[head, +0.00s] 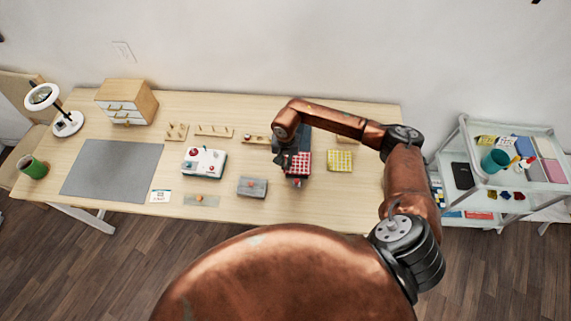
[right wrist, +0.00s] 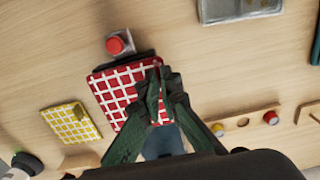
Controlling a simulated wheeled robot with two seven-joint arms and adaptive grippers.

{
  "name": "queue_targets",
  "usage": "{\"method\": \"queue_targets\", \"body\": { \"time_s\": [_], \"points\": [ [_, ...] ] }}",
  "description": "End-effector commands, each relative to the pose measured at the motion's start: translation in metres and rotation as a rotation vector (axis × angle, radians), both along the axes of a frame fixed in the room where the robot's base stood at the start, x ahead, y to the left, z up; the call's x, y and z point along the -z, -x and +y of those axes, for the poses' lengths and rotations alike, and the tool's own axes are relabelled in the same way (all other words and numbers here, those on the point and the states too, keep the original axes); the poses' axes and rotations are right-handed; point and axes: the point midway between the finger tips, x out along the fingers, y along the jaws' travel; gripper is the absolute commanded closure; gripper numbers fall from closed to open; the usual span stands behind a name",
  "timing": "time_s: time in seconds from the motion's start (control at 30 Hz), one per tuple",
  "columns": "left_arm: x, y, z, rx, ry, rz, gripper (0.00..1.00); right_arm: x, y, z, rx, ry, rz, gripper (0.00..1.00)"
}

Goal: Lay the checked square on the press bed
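The red-and-white checked square (head: 300,160) is over the dark press (head: 322,140), with the press's red button (head: 296,183) just in front of it. The square also shows large and flat in the right wrist view (right wrist: 112,92). My right gripper (right wrist: 166,88) has its fingertips close together on one edge of the square, with red checks showing between them. I cannot tell whether the square touches the bed; my gripper and the square hide most of it. My left gripper is not in view.
A yellow checked square (head: 340,160) lies right of the press. A grey block (head: 252,187), a white device (head: 204,162) and wooden racks (head: 214,131) stand to the left. A grey mat (head: 112,170) covers the left of the table. A cart (head: 500,180) stands at right.

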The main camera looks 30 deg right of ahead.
Motion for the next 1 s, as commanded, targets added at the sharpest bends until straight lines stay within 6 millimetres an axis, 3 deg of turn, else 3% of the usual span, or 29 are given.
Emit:
{"method": "queue_targets", "body": {
  "time_s": [0.4, 0.7, 1.0],
  "points": [
    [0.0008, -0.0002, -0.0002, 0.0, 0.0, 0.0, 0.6, 0.0001, -0.0001, -0.0001, 0.0, 0.0, 0.0, 1.0],
    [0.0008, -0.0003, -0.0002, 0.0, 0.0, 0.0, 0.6, 0.0002, 0.0, 0.0, 0.0, 0.0, 0.0, 0.77],
    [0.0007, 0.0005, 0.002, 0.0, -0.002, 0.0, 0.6, -0.0008, -0.0001, 0.0, 0.0, 0.0, 0.0, 0.75]
  ]
}}
